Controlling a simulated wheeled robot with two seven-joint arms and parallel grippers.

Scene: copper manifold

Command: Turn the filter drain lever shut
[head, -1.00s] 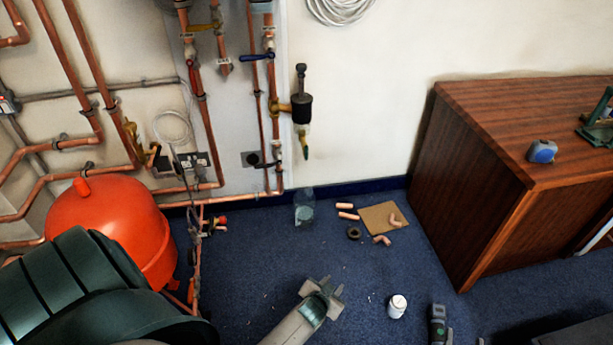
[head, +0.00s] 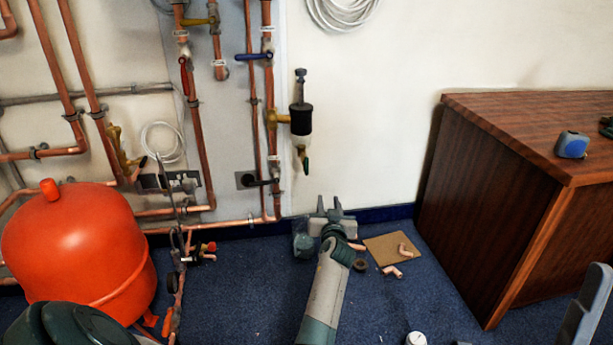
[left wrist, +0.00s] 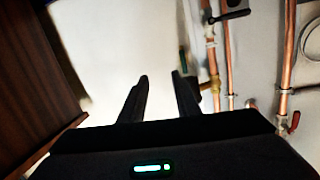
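The filter (head: 301,118) is a black and clear body on the brass fitting of a copper pipe in the head view. Its green drain lever (head: 306,164) hangs pointing down at its base. My left gripper (head: 331,203) is below and slightly right of the lever, apart from it. In the left wrist view my left gripper's fingers (left wrist: 162,77) are spread with nothing between them. A green sliver, probably the lever (left wrist: 182,58), shows by the right finger, which seems to hide most of the filter.
A wooden cabinet (head: 470,200) stands at the right, an orange tank (head: 80,250) at the left. Pipes with a blue lever (head: 254,57) and a black lever (head: 257,182) run left of the filter. Cardboard (head: 380,250) and copper fittings lie on the blue floor.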

